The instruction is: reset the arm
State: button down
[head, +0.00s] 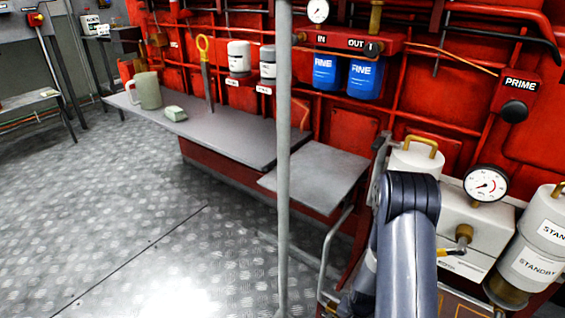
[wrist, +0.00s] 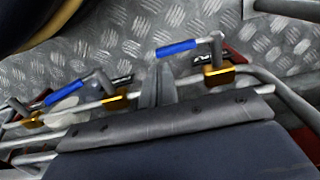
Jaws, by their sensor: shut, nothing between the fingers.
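My arm (head: 405,235) rises in the lower right of the head view, bent at a dark joint in front of the white machinery. My gripper (wrist: 157,88) shows in the wrist view as two dark fingers close together, shut and empty. Its fingertips are between two blue-handled valves, one blue handle (wrist: 177,48) to the upper right and another blue handle (wrist: 64,93) to the left. I cannot tell from this view how far the fingers are from the pipe. In the head view I cannot clearly make out the fingers.
A pressure gauge (head: 486,184) and standby canisters (head: 536,250) stand right of my arm. A grey post (head: 284,150) rises left of it. A grey bench (head: 235,132) holds a jug (head: 148,91) and a yellow-handled tool (head: 204,55). The floor (head: 130,220) at left is clear.

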jog(key=shift+f+b, duration=0.8)
jog(key=shift+f, duration=1.55)
